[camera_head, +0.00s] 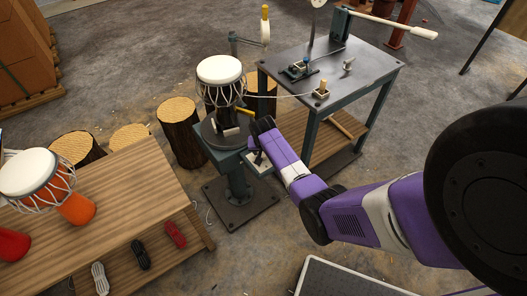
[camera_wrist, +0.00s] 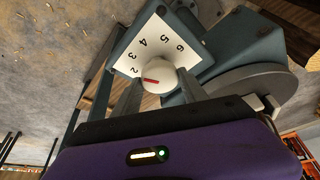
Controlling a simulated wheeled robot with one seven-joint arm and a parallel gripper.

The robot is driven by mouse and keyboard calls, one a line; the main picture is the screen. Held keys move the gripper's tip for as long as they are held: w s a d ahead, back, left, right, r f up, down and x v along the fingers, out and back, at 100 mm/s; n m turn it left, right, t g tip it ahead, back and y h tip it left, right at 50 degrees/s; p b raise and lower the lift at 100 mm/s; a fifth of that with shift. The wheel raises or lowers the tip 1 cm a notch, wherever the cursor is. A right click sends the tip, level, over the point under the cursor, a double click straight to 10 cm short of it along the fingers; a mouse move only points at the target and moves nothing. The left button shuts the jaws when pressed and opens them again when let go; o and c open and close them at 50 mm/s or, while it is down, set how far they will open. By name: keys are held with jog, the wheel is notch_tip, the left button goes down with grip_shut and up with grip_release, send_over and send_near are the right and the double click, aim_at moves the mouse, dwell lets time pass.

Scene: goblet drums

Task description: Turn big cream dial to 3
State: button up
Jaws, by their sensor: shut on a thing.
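The big cream dial (camera_wrist: 158,76) is a round knob with a red pointer mark, on a white plate (camera_wrist: 158,41) with black numbers. The numbers 2 to 6 show around it. The red mark points to the left in the wrist view, close to the 2 and a little below it. My gripper (camera_wrist: 160,77) has one finger on each side of the dial and is shut on it. In the head view my gripper (camera_head: 256,150) is at the side of the drum stand (camera_head: 238,180), and the arm hides most of the dial there.
A white-topped drum (camera_head: 220,70) stands on the drum stand's round plate. A grey metal table (camera_head: 345,75) with small fittings is close behind my arm. A wooden bench (camera_head: 130,200) with orange drums is at the left. Log stumps (camera_head: 180,130) stand behind.

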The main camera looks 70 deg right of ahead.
jog(key=o, duration=1.3)
jog(key=shift+o, duration=0.2)
jog(key=v, duration=0.7)
jog(key=shift+a+r+p, duration=0.15)
jog(key=shift+r+p, duration=0.2)
jog(key=shift+p, duration=0.1)
